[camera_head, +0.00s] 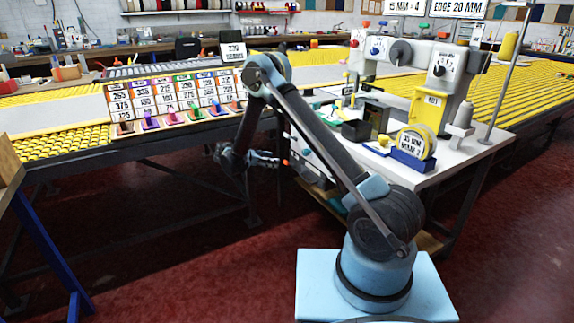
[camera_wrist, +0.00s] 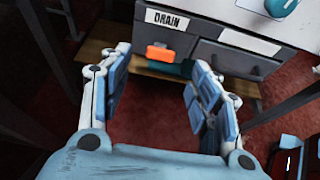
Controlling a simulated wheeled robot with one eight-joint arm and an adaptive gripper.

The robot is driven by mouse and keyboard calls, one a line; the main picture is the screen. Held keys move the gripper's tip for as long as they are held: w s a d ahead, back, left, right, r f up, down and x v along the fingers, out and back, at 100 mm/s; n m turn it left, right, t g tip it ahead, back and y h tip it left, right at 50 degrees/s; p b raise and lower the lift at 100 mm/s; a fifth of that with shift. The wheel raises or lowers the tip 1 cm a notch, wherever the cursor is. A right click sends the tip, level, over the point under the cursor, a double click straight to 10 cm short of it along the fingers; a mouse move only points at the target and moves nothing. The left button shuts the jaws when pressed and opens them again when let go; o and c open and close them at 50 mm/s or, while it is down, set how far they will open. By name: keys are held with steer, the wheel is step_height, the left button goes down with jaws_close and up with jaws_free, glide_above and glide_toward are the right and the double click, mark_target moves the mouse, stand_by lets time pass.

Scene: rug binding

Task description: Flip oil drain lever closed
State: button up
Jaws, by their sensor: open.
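The drain lever (camera_wrist: 160,53) is a short orange tab on the front of a dark grey box, under a white label reading DRAIN (camera_wrist: 166,18). In the wrist view it lies level, between and beyond my fingertips. My gripper (camera_wrist: 157,64) is open and empty, with the lever ahead of it and apparently apart from the fingers. In the head view my gripper (camera_head: 266,160) is low beside the machine table, and a small orange spot, likely the lever (camera_head: 285,162), shows just right of its tips.
A grey drawer (camera_wrist: 232,58) with a white label is right of the drain box. A wooden shelf (camera_wrist: 120,62) runs below. The white machine table (camera_head: 455,157) stands above, its dark legs close by. Red floor (camera_head: 170,250) is open in front.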

mark_target(285, 161)
steer(key=x, duration=0.9)
steer(key=shift+w+d+f, duration=0.15)
steer(key=shift+w+d, duration=0.1)
steer(key=shift+d, duration=0.05)
steer(key=c, duration=1.1)
steer(key=shift+d, duration=0.1)
